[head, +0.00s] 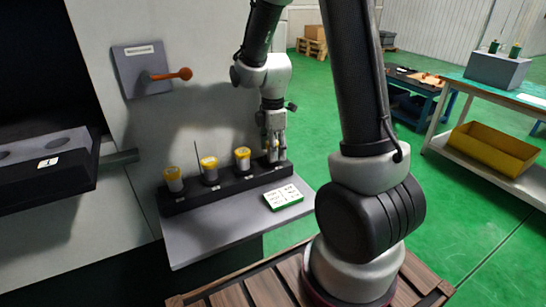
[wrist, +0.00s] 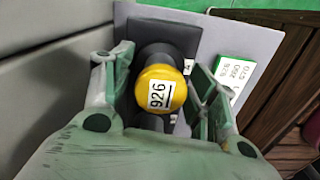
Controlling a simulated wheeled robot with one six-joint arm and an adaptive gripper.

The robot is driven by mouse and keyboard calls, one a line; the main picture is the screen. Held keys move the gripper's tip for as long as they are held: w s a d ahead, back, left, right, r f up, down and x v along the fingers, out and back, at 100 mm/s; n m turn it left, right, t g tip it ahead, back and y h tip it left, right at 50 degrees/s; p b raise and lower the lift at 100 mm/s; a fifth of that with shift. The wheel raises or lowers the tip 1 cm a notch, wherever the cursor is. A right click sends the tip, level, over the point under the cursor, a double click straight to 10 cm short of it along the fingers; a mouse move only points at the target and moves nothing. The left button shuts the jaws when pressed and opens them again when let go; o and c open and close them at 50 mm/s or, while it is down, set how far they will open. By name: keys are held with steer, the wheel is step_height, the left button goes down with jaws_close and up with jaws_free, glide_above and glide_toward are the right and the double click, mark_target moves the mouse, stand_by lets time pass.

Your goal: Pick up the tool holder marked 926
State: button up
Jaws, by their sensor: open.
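The tool holder marked 926 (wrist: 161,90) has a round yellow top with a white label and a dark body below. It stands upright in the right end of a black rack (head: 226,186). My gripper (wrist: 150,84) is open, its two green fingers on either side of the yellow top, with gaps visible. In the head view my gripper (head: 275,150) points down over that rack end and largely hides this holder. Three other yellow-topped holders stand to its left: a near one (head: 173,180), a middle one with a thin rod (head: 209,170), and one closest to my gripper (head: 242,159).
The rack stands on a grey shelf (head: 222,234) against a machine wall. A white and green number card (head: 284,197) lies in front of it. An orange-handled lever (head: 172,75) sticks out above. A black tray (head: 48,176) is at left. A workbench with a yellow bin (head: 491,149) stands right.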

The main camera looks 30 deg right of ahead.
steer(key=shift+f, duration=0.4)
jaws_close()
